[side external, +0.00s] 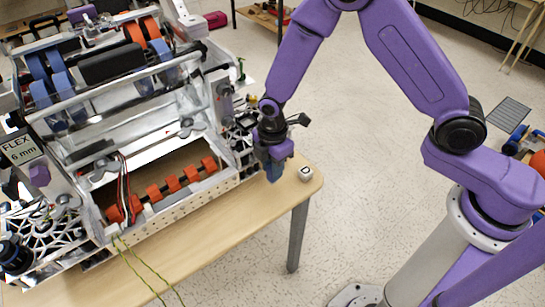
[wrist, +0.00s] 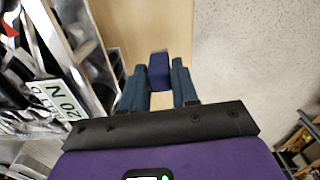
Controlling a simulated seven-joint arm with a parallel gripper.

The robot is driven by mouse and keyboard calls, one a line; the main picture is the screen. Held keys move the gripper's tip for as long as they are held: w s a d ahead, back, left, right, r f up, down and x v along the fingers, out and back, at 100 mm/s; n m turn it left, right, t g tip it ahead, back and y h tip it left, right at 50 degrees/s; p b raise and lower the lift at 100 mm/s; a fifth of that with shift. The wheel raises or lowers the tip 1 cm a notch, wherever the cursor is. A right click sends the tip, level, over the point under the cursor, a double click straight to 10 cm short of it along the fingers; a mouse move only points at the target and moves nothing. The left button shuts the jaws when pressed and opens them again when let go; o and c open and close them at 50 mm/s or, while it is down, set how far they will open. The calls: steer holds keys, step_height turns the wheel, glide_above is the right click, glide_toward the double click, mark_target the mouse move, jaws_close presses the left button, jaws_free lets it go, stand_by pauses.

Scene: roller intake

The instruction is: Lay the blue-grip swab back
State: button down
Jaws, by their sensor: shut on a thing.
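My gripper (side external: 272,172) is over the right end of the wooden table, close beside the roller intake machine (side external: 150,215). In the wrist view my gripper (wrist: 159,88) is shut on a dark blue block-like piece (wrist: 159,70), which fits the grip of the blue-grip swab. The piece sits between the two teal fingertips and sticks out a little past them. No swab stem or tip can be made out in either view. In the side view the held piece cannot be told apart from the fingers. I see no clear resting place for the swab.
The machine has orange rollers (side external: 170,184) and a "FLEX 6 mm" label (side external: 20,150); a "20 N" label (wrist: 68,98) shows in the wrist view. A small white round thing (side external: 305,174) stands near the table's right corner. Bare wood (side external: 215,212) runs along the front edge.

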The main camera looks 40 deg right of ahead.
mark_target(273, 182)
steer(key=shift+f, duration=2.95)
steer(key=shift+f, duration=0.5)
steer(key=c, duration=0.8)
jaws_free()
steer(key=shift+r, duration=0.1)
